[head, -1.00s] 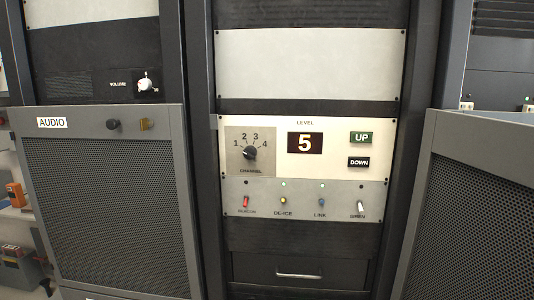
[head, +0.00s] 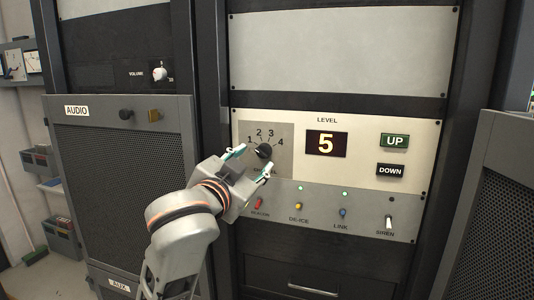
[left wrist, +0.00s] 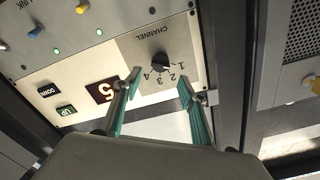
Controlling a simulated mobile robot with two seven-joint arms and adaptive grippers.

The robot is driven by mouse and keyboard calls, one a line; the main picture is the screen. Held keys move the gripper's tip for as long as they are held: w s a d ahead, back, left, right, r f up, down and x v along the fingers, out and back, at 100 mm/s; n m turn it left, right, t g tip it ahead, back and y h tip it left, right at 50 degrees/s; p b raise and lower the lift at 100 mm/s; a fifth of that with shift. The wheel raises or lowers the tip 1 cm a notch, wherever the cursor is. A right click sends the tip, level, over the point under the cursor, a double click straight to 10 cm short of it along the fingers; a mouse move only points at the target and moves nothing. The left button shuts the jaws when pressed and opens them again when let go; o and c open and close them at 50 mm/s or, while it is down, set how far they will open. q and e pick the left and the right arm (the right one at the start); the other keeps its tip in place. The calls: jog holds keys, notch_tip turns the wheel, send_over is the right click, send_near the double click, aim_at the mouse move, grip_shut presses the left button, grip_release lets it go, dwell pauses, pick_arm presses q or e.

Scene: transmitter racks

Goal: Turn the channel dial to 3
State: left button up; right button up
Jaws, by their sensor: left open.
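The channel dial (head: 264,150) is a round black knob on a grey square plate, with the numbers 1 to 4 around its upper side. It also shows in the left wrist view (left wrist: 160,62), upside down, where its light pointer mark seems to face the 1; the mark is small. My left gripper (head: 252,160) is open, its two teal-padded fingers in front of the plate, at the lower left of the knob in the head view. In the left wrist view the fingers (left wrist: 158,88) are spread on both sides of the dial's numbers, with nothing between them. My right gripper is not in view.
Right of the dial are a lit display (head: 326,144) reading 5, an UP button (head: 395,140) and a DOWN button (head: 390,170). Several toggle switches line the strip below, including a red one (head: 259,203). An audio cabinet (head: 130,190) stands left.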

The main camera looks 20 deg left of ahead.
aim_at(262, 152)
pick_arm(q)
jog(key=w, duration=0.6)
jog(key=shift+w, duration=0.35)
jog(key=c, duration=1.1)
